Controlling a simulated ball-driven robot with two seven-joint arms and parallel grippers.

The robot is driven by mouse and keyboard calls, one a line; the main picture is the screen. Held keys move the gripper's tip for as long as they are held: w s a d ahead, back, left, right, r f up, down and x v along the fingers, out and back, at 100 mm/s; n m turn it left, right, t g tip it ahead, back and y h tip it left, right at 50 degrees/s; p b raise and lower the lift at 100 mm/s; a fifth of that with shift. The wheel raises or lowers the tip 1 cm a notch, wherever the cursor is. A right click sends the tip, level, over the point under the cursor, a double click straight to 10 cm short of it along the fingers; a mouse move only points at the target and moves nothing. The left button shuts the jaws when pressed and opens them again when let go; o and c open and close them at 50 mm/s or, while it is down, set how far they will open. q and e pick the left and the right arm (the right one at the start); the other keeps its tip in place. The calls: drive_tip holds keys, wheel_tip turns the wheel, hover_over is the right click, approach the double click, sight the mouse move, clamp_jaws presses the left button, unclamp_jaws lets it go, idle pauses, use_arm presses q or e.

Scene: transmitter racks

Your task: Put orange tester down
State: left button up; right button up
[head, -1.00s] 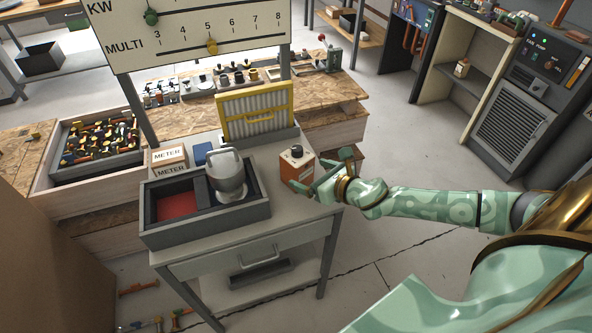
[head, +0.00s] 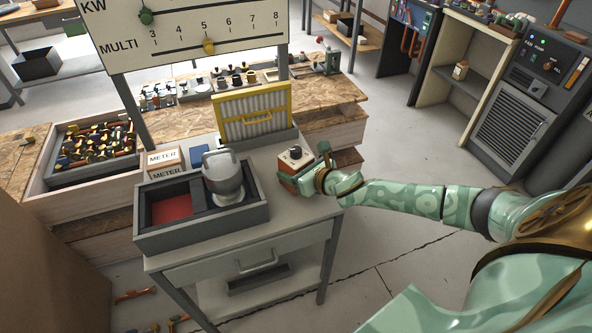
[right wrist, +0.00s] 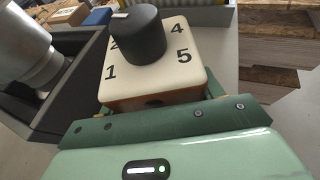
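The orange tester (head: 290,164), a small box with a cream top and a black knob, stands upright on the right part of the grey cart's top (head: 297,208). In the right wrist view its numbered top (right wrist: 185,62) and knob fill the upper middle. My right gripper (head: 307,166) reaches in from the right with its fingers on either side of the tester. The finger spread looks open, about as wide as before; firm contact is not visible. The palm hides the tester's lower part in the wrist view. My left gripper is not in view.
Left of the tester, a dark grey tray (head: 200,231) holds a silver canister (head: 223,180). A yellow-framed filter (head: 252,113) stands behind. The cart's front right corner is clear.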

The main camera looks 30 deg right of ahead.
drive_tip(key=shift+c, duration=0.8)
drive_tip(key=shift+r, duration=0.15)
